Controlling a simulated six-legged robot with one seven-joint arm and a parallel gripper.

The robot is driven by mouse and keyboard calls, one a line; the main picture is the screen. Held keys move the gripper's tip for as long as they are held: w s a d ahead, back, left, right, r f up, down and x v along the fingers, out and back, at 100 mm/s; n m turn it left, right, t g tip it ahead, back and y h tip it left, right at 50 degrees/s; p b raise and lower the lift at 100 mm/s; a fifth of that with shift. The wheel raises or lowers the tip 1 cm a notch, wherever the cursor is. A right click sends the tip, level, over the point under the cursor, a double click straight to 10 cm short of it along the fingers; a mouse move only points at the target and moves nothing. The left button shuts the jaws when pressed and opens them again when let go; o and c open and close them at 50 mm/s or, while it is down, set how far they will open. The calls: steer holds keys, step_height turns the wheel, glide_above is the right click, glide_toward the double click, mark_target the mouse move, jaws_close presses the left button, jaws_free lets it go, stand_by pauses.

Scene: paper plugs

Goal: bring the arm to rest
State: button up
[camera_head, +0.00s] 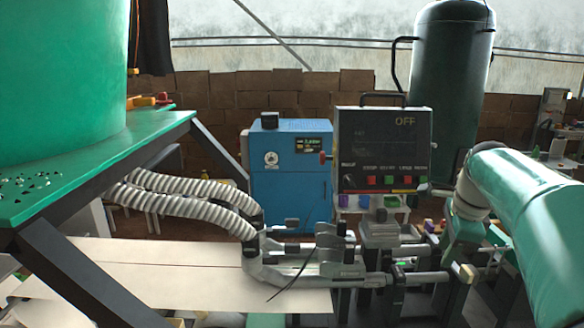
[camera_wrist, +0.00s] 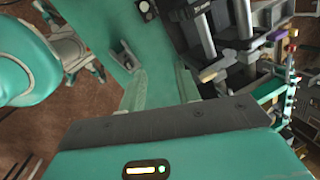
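My gripper (camera_wrist: 160,84) shows in the wrist view as two pale green fingers standing apart. No object shows between them, only a flat teal surface behind. In the head view a thick teal link of my arm fills the right side. My gripper cannot be made out there.
In the head view, a control box (camera_head: 382,150) reading OFF stands right of a blue cabinet (camera_head: 290,175). Ribbed hoses run to a clamp mechanism (camera_head: 300,265) over pale paper sheets (camera_head: 150,275). A green tank (camera_head: 450,70) stands behind. Machinery (camera_wrist: 225,50) lies close to the fingers' right in the wrist view.

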steer(key=s+a+f+n+t, duration=0.1)
steer(key=s+a+f+n, duration=0.3)
steer(key=s+a+n, duration=0.4)
steer(key=s+a+f+n+t, duration=0.1)
steer(key=s+a+f+n, duration=0.2)
steer(key=s+a+n, duration=0.5)
steer(key=s+n, duration=0.5)
steer(key=shift+s+a+f+t+h, duration=0.25)
steer(key=shift+s+f+t+h, duration=0.05)
steer(key=shift+s+f+t, duration=0.1)
stand_by(0.6)
